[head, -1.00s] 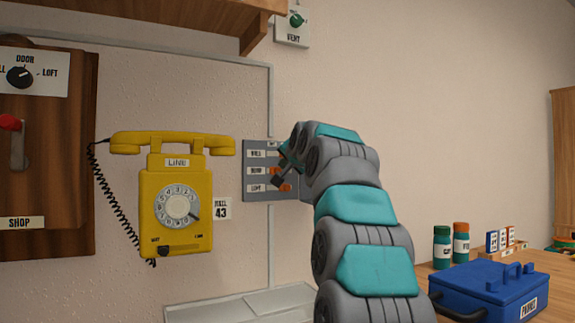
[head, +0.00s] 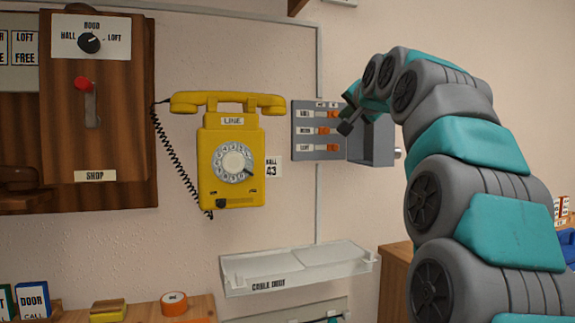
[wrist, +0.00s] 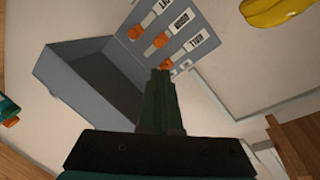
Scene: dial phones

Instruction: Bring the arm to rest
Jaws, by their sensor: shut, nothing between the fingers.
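My arm reaches in from the right in the head view. My gripper (head: 346,125) is shut and empty, in front of the right edge of the grey switch panel (head: 300,142). The wrist view also shows my gripper (wrist: 160,76), its dark fingers together. A grey box-like cover (head: 378,142) stands open at the panel's right. I cannot tell whether the fingertips touch the panel.
A yellow dial phone (head: 232,185) hangs left of the panel, with its handset on top. A wooden SHOP box (head: 95,140) with a red-tipped lever is further left. A pale CABLE DUCT ledge (head: 300,268) juts out below. Bare wall lies above the arm.

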